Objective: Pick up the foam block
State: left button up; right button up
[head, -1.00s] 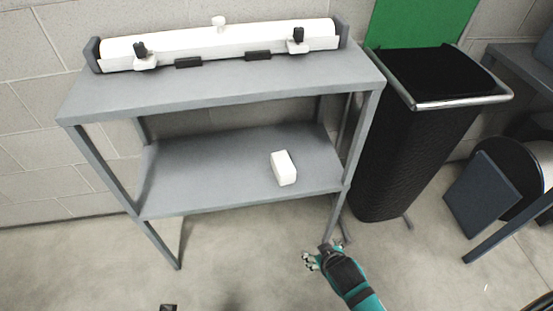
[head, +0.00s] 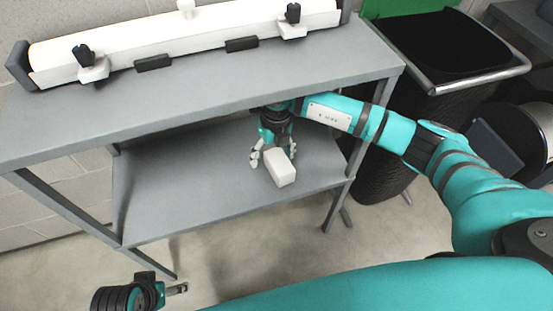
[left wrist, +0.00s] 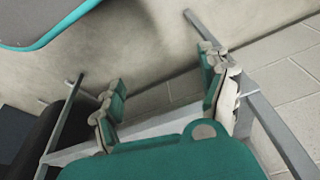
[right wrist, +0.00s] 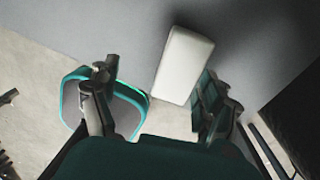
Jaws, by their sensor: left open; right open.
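The white foam block (head: 281,168) lies on the lower grey shelf (head: 200,195), near its right front part. My right gripper (head: 270,160) is open just above and behind the block, under the upper shelf. In the right wrist view the block (right wrist: 183,65) lies beyond the fingertips, nearer the right finger, and the open fingers (right wrist: 150,90) are not closed on it. I cannot tell whether a finger touches it. My left gripper (head: 180,289) is low at the front left, away from the shelf. In the left wrist view its fingers (left wrist: 165,95) are open with nothing held between them.
The upper shelf (head: 200,100) hangs over the right gripper and carries a long white roll (head: 180,40) in a holder. A black bin (head: 440,60) stands to the right of the unit. A shelf leg (head: 375,125) is close to my right arm.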

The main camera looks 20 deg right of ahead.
aim_at(279, 161)
jog(key=shift+w+d+r+h, duration=0.1)
jog(key=shift+w+d+h, duration=0.15)
jog(key=shift+d, duration=0.2)
jog(key=shift+w+d+h, duration=0.1)
jog(key=shift+d+h, duration=0.15)
jog(key=shift+d, duration=0.2)
jog(key=shift+w+d+f, duration=0.1)
jog(key=shift+d+f, duration=0.15)
jog(key=shift+f, duration=0.05)
notch_tip(279, 161, down, 2)
jog(key=shift+f+b, duration=0.1)
jog(key=shift+b, duration=0.25)
jog(key=f, duration=0.2)
jog(key=f+b, duration=0.1)
jog(key=shift+s+f, duration=0.35)
jog(key=shift+f, duration=0.35)
pick_arm(q)
jog(key=v, duration=0.3)
jog(key=shift+a+r, duration=0.1)
jog(key=shift+r, duration=0.1)
pick_arm(e)
jog(key=c, duration=1.1)
